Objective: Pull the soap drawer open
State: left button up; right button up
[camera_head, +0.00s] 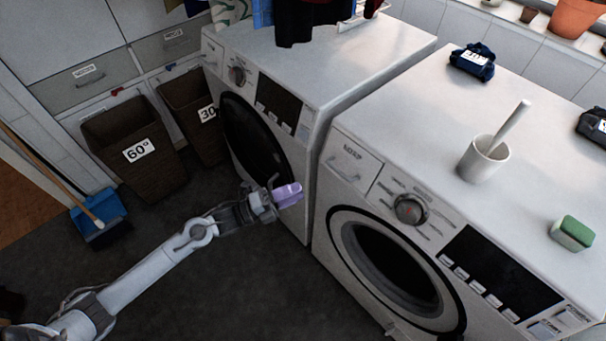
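The soap drawer (352,163) is at the upper left of the front of the right washing machine (375,110). Its face looks flush with the machine's front, so it appears shut. My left gripper (288,195) is in front of the left machine, to the left of and lower in the picture than the drawer, apart from it. Its tip end is lilac and points right. Whether its fingers are apart is too small to tell. My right gripper is not in view.
The left machine (350,60) has a similar front panel. A white mug (480,164), a green-topped sponge (573,232) and dark folded cloth (472,62) are on the right machine. Two brown baskets (110,130) and a blue dustpan (100,208) stand left. Floor around my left arm is clear.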

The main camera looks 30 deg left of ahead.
aim_at(336, 171)
pick_arm(q)
jog(key=shift+m, duration=0.3)
jog(key=x, duration=0.7)
jog(key=r+p+x, duration=0.1)
jog(key=x, duration=0.2)
jog(key=shift+w+a, duration=0.2)
jog(key=shift+w, duration=0.15)
jog(key=shift+x, duration=0.8)
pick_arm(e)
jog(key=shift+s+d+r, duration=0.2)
pick_arm(q)
jog(key=shift+f, duration=0.15)
jog(key=shift+c, duration=0.3)
grip_shut()
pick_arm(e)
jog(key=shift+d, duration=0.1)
